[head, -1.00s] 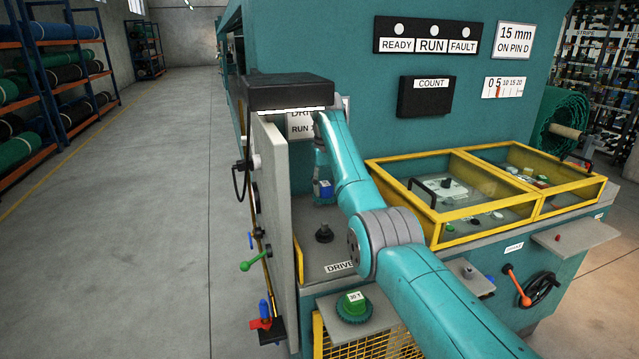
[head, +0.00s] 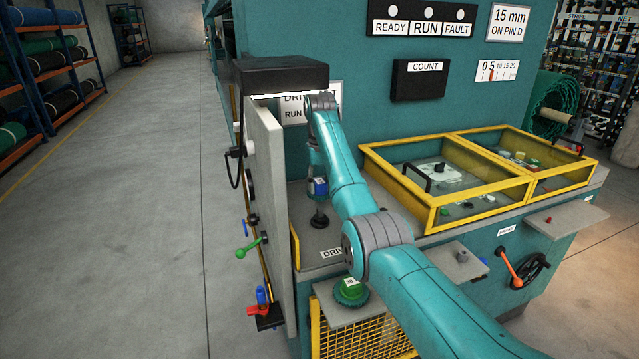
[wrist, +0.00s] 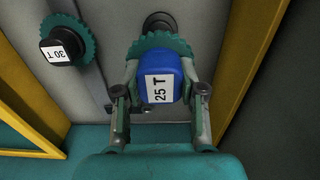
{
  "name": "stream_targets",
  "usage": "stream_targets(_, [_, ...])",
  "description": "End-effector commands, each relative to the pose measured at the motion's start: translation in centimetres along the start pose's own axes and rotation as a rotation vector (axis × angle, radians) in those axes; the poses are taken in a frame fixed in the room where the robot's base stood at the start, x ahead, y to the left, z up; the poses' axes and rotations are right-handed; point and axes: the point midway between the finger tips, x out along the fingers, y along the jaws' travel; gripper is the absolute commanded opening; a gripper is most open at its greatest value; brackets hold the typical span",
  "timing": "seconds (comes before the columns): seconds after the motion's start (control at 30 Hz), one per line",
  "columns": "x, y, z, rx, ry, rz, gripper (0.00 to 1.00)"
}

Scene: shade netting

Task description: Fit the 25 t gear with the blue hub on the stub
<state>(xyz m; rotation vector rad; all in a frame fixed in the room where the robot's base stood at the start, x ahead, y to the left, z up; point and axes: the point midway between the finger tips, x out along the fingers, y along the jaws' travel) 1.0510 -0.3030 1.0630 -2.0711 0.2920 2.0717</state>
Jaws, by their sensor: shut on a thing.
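My gripper (wrist: 158,92) is shut on the blue hub of the 25 T gear (wrist: 165,78). The gear's teal toothed rim lies on the far side of the hub, with the 25 T label facing the wrist camera. A dark round stub (wrist: 158,20) shows just past the rim; the gear partly covers it, and the two look apart. In the head view the blue hub (head: 318,187) hangs close above a dark upright post (head: 320,220) on the drive deck. My arm hides part of the gripper there.
A 30 T gear with a black hub (wrist: 55,52) sits left of the held gear. Yellow edges (wrist: 250,75) flank the bay. A grey door panel (head: 268,200) stands open at left, under a black box (head: 280,76). A green-hubbed gear (head: 350,290) rests on the front shelf.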

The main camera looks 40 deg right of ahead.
Motion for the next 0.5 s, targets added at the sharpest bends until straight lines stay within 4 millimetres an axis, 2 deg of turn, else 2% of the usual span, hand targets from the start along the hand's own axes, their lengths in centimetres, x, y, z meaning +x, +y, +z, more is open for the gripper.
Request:
stream_targets(0.17, [0.4, 0.0, 0.0, 0.0, 0.001, 0.0, 0.0])
stream_targets(0.5, [2.5, 0.0, 0.2, 0.0, 0.0, 0.0, 0.0])
